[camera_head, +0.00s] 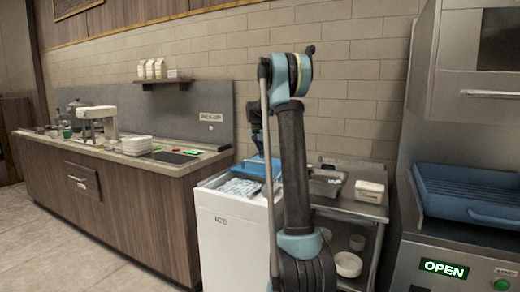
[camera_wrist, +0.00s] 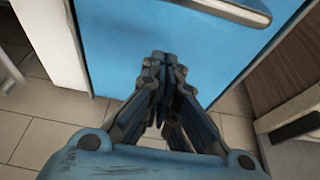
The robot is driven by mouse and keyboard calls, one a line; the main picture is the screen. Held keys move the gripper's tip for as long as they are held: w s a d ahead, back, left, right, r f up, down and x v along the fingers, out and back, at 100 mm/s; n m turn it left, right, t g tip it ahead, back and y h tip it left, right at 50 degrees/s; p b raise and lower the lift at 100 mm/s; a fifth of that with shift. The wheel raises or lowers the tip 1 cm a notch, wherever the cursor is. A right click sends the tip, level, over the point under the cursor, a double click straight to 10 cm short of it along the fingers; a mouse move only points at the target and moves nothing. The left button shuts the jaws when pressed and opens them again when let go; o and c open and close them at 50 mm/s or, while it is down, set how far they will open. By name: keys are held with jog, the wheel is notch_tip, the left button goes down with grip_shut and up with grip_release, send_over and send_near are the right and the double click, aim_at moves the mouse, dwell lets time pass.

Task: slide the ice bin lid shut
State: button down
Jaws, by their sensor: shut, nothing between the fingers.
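The white ice bin (camera_head: 228,222), marked ICE, stands in the middle of the head view with its top partly open. Ice (camera_head: 240,187) shows in the front part of the opening. The blue lid (camera_head: 257,166) lies toward the back of the bin top, partly hidden by my arm. In the wrist view the blue lid (camera_wrist: 115,35) fills the upper middle, with a pale handle bar (camera_wrist: 235,8) at the top. My gripper (camera_wrist: 166,60) is shut and empty, its fingertips in front of the lid's lower part. I cannot tell whether they touch it.
A metal cart (camera_head: 345,205) with a pan and bowls stands right of the bin. A wooden counter (camera_head: 130,205) with plates stands at left. A machine with a blue tray (camera_head: 465,195) and an OPEN sign is at right. Floor is clear at front left.

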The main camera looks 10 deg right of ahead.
jog(key=shift+s+a+f, duration=0.15)
jog(key=shift+s+a, duration=0.45)
jog(key=shift+s, duration=0.25)
jog(key=shift+s+a+f, duration=0.15)
jog(key=shift+s+a, duration=0.45)
jog(key=shift+s, duration=0.2)
